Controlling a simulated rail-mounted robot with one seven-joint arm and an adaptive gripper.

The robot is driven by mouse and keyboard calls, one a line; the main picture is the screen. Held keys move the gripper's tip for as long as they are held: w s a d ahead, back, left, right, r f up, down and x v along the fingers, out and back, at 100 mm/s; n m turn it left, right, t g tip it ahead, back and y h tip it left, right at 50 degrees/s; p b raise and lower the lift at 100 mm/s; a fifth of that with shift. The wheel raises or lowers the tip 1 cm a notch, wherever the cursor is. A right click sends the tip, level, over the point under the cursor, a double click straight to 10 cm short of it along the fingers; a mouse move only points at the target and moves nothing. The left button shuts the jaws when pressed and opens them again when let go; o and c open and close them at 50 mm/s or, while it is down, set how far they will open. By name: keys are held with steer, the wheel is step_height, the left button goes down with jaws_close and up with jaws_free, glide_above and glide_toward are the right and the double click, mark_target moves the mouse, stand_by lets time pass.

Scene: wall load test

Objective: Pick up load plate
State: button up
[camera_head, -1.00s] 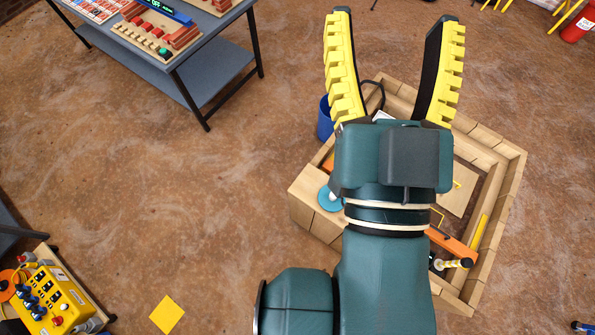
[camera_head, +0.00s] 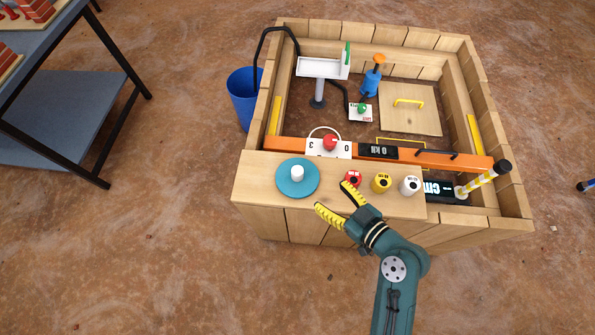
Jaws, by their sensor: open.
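A teal round plate with a white knob (camera_head: 290,187) lies flat on the left part of a wooden ledge (camera_head: 262,172) at the front of the box; it looks like the load plate. A square wooden board with a yellow handle (camera_head: 424,118) lies inside the box at the back right. My gripper (camera_head: 334,197), with yellow ridged fingers, is open and empty. Its fingers point up and left, just right of the teal plate, and appear apart from it. Their height above the ledge is hard to tell.
A blue bin (camera_head: 243,92) stands left of the box. The floor in front is clear.

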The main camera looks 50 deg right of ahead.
mark_target(301, 175)
steer(key=f+b+x, duration=0.1)
steer(key=x, duration=0.4)
steer(key=b+x, duration=0.1)
steer(key=x, duration=0.5)
steer(key=s+f+b+x, duration=0.1)
steer(key=b+x, duration=0.1)
steer(key=x, duration=0.3)
steer(key=shift+w+d+f, duration=0.1)
steer(key=shift+w+f, duration=0.15)
steer(key=shift+f, duration=0.25)
steer(key=shift+s, duration=0.1)
steer(key=shift+c, duration=0.2)
jaws_close()
